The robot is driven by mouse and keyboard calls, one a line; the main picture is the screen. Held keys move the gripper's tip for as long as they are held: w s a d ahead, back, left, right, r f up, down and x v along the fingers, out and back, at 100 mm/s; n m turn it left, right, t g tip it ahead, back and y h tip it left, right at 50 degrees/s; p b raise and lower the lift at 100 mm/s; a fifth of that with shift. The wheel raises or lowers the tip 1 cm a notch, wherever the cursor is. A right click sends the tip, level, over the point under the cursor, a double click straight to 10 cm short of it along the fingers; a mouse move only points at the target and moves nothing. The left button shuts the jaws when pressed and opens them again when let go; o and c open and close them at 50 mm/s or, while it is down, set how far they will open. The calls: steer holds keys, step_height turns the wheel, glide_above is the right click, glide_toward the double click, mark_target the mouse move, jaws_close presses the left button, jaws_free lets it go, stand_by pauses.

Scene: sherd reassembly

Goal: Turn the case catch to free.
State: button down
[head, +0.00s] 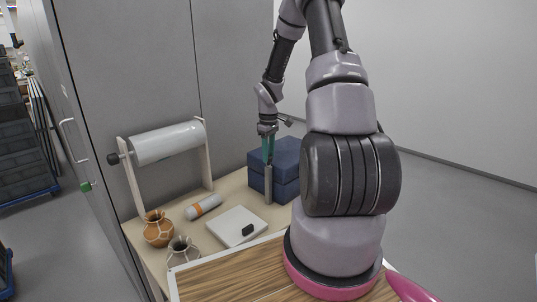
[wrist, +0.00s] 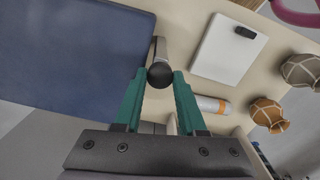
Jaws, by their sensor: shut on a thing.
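The blue case (head: 286,160) stands at the back right of the table and fills the left of the wrist view (wrist: 65,65). A grey bar (head: 268,186), apparently the case catch, stands upright by its front face. In the wrist view the catch shows as a pale bar with a round black knob (wrist: 160,75). My gripper (head: 268,161) points down above the bar, its green fingers closed on either side of the knob in the wrist view (wrist: 159,84). The contact faces are hidden, and I cannot tell which setting the catch is in.
A white slab (head: 237,226) with a small black block (head: 248,230) lies left of the case. An orange-banded roll (head: 204,207), a brown pot (head: 157,228), a grey pot (head: 183,252) and a film roll on a stand (head: 168,143) are further left. A grey cabinet wall rises behind.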

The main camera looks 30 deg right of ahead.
steer(key=n, duration=0.6)
steer(key=shift+n, duration=0.4)
stand_by(0.4)
steer(key=shift+c, duration=2.4)
jaws_free()
step_height(320, 180, up, 11)
